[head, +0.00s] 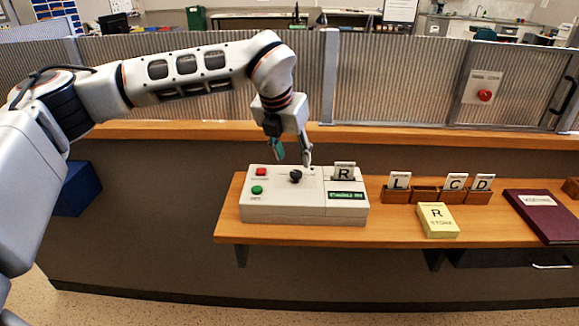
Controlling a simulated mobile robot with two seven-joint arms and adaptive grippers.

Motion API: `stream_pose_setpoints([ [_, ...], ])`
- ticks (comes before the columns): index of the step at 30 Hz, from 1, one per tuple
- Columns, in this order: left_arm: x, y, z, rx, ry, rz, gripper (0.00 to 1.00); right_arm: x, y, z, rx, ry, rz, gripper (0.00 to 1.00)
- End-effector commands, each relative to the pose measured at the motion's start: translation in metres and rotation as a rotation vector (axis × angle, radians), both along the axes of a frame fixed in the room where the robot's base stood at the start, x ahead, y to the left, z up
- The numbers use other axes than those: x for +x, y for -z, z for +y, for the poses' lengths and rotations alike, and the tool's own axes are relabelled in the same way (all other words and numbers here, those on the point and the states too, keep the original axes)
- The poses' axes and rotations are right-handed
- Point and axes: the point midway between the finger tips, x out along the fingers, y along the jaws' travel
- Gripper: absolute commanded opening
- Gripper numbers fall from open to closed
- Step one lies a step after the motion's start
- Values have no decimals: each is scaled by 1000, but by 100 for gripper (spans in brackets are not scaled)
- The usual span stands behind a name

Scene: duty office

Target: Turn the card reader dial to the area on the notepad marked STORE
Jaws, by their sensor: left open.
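The card reader (265,205) is a pale box on the wooden shelf, with a small black dial (296,175) on its top. A card marked R (344,171) stands upright in its slot, above a small green display (346,195) whose text is too small to read. The yellow notepad (438,221) lies to the right and reads R, STORE. My left gripper (293,160) is open, pointing down just above and behind the dial, with its fingers apart. I cannot tell whether a finger touches the dial. My right gripper is not in view.
A red button (261,171) and a green button (257,189) sit left of the dial. Wooden card holders (424,194) carry cards L, C and D. A maroon book (545,216) lies at the right. A ribbed partition (400,85) rises behind the shelf.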

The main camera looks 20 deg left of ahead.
Motion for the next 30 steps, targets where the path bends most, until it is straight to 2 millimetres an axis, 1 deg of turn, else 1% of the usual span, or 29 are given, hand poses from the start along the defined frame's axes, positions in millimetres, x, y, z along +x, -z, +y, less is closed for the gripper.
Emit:
stream_pose_setpoints([
  [2, 3, -2, 6, 14, -15, -10, 41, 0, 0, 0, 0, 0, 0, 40],
  [5, 7, 6, 7, 16, -18, -8, 41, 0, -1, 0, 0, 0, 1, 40],
  [12, 20, 40, 4, 14, -16, -8, 41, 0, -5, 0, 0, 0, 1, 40],
  [18, 29, 61, 3, 13, -14, -9, 41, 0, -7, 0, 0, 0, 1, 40],
  [22, 32, 67, 3, 12, -14, -10, 41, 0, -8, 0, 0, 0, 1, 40],
  [29, 32, 68, 3, 12, -13, -11, 41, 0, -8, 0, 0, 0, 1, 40],
  [30, 32, 68, 2, 12, -13, -11, 38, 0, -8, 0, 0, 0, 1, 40],
])
